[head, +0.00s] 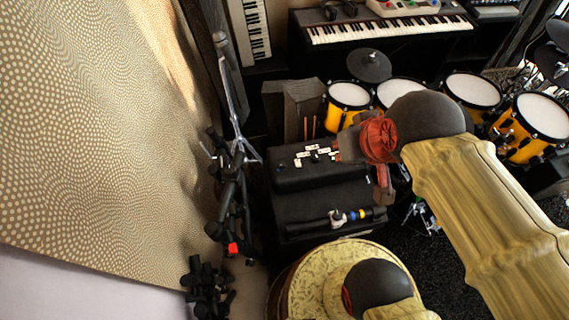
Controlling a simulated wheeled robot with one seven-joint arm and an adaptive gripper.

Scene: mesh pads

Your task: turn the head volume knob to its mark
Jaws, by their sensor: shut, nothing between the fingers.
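The black amp head (300,181) sits left of the middle, on a larger black cabinet. Its panel carries several small white labels, with a small dark knob (315,157) among them. The knob is too small to tell its pointer or mark, or which label reads volume. My gripper (344,149) is grey with a red wrist part behind it, and appears just right of the labels, pointing left. It is shut and empty. I cannot tell whether it touches the panel, and it hides part of the panel's right end.
Dark stands (235,190) rise at the left. Yellow drums (347,104) stand behind and right. A keyboard (390,28) is at the back. A patterned wall fills the left.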

